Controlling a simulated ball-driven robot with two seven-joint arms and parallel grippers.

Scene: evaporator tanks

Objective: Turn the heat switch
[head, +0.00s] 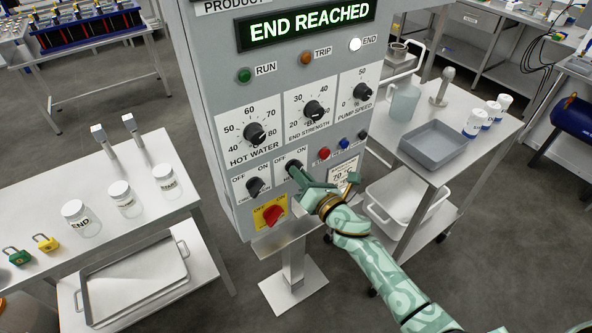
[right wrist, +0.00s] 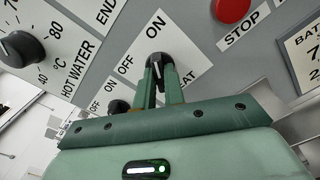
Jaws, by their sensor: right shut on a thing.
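The heat switch (head: 294,165) is a small black knob on the grey control panel, on a white plate marked OFF and ON. My right gripper (head: 300,173) reaches it from the lower right and is shut on it. In the right wrist view the switch (right wrist: 154,60) stands between the two green fingertips (right wrist: 160,78), under the word ON and beside OFF. The fingers cover part of its label, of which "AT" shows. I cannot tell for sure which mark the knob points to. My left gripper is not in view.
A similar black OFF/ON knob (head: 255,186) is at left, with a red switch on yellow (head: 272,214) below. Dials sit above; red (head: 323,153) and blue (head: 343,144) buttons are at right. The display (head: 307,24) reads END REACHED; the END lamp (head: 355,44) is white.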

